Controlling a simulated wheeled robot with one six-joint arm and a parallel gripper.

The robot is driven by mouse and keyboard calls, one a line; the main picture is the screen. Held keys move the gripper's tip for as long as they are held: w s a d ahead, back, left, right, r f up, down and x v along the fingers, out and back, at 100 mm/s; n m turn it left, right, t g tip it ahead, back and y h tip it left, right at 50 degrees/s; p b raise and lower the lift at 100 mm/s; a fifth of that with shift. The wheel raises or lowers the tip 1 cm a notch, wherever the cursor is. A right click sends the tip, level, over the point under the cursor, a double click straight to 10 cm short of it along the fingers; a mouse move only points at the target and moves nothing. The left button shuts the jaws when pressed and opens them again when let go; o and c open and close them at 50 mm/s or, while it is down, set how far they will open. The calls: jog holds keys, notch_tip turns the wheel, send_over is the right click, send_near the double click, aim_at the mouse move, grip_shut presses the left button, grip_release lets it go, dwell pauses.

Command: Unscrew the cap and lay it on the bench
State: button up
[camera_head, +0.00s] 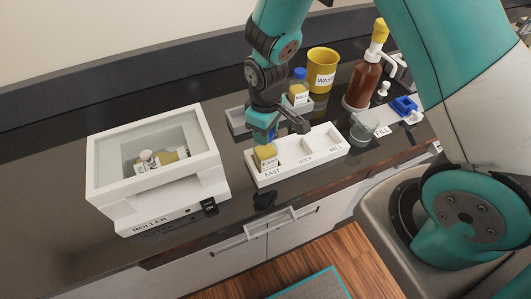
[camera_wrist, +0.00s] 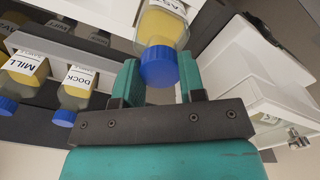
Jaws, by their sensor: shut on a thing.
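The EAST bottle (camera_head: 266,154), with yellow oil and a white label, stands in the EAST compartment of the white front rack (camera_head: 318,154). It also shows in the wrist view (camera_wrist: 165,25). Its blue cap (camera_wrist: 158,68) sits between my two fingers, at the mouth of the bottle. My gripper (camera_head: 263,136) is above the bottle and shut on the cap; it also shows in the wrist view (camera_wrist: 161,82). I see no clear gap between cap and bottle, but the thread is hidden.
The white ROLLER box (camera_head: 155,205) stands left, with bottles under its clear lid. A rear rack holds the MILL bottle (camera_head: 299,92) and the DOCK bottle (camera_wrist: 75,92). Right are a yellow WASTE pot (camera_head: 321,70), an amber pump bottle (camera_head: 364,78) and a beaker (camera_head: 363,127).

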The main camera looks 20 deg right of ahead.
jog(key=shift+r+p, duration=1.25)
jog(key=shift+r, duration=0.45)
jog(key=shift+r, duration=0.1)
jog(key=shift+r+p, duration=1.6)
jog(key=shift+r, duration=0.35)
jog(key=shift+f, duration=0.1)
jog(key=shift+s+d+f+b, duration=0.15)
jog(key=shift+d+f+b, duration=0.15)
jog(key=shift+d+b, duration=0.1)
jog(key=s+d+f+m+b, duration=0.2)
jog(key=d+f+m+b, duration=0.1)
jog(key=d+f+b, duration=0.1)
jog(key=s+d+f+m+b, duration=0.3)
jog(key=d+f+b, duration=0.2)
jog(key=d+f, duration=0.1)
jog(key=s+d+f+m+b, duration=0.3)
jog(key=d+f+b, duration=0.1)
jog(key=d+f, duration=0.2)
jog(key=shift+s+d+b, duration=0.1)
jog(key=shift+d+b, duration=0.3)
jog(key=shift+d, duration=0.4)
jog(key=shift+f+b, duration=0.45)
jog(key=shift+f, duration=0.1)
